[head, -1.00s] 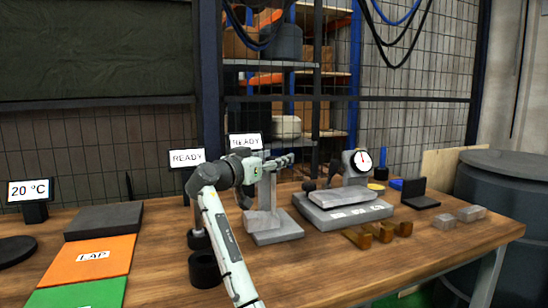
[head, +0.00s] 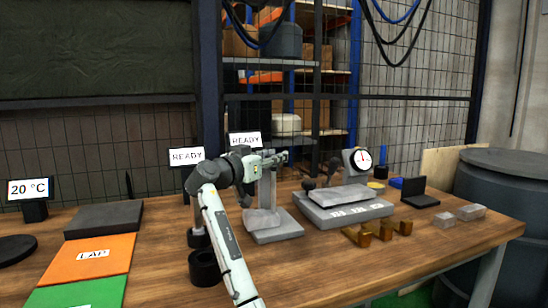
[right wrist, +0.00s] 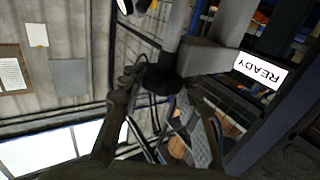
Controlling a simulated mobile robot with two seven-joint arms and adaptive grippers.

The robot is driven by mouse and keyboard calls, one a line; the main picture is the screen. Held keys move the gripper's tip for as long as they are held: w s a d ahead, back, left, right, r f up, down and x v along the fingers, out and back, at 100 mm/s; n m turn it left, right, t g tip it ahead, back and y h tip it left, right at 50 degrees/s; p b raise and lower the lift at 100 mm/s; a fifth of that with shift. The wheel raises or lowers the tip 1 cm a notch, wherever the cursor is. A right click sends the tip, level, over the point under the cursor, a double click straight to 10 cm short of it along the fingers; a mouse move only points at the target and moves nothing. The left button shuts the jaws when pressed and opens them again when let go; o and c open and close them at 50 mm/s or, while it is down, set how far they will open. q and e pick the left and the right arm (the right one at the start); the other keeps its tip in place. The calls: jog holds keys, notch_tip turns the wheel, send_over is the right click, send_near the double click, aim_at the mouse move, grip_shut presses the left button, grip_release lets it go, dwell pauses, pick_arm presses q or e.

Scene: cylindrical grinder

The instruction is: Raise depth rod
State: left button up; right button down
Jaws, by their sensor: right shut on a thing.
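A grey stand (head: 272,226) with an upright column stands on the wooden bench in the head view. My right gripper (head: 282,158) is at the top of this stand, seen small and from behind. In the right wrist view, my right gripper (right wrist: 142,82) is shut on a dark round knob (right wrist: 164,80). The knob sits against a grey bracket (right wrist: 208,57), with a light grey rod (right wrist: 178,25) beside it that appears to be the depth rod. The fingers partly hide the knob. My left gripper is not in view.
A grey block with a dial gauge (head: 361,160) stands right of the stand, with several brass blocks (head: 380,231) in front. Black cylinders (head: 205,267) stand close to my right arm. READY signs (head: 187,156) are behind.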

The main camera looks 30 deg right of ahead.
notch_tip(320, 180, up, 3)
jog(key=shift+r, duration=0.1)
notch_tip(320, 180, up, 3)
jog(key=shift+f+p, duration=0.15)
jog(key=shift+p, duration=0.2)
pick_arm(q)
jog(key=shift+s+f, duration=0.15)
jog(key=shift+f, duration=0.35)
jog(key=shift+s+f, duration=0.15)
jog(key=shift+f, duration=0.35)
pick_arm(e)
jog(key=c, duration=1.2)
grip_release()
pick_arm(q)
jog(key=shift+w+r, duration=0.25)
pick_arm(e)
jog(key=shift+o, duration=0.7)
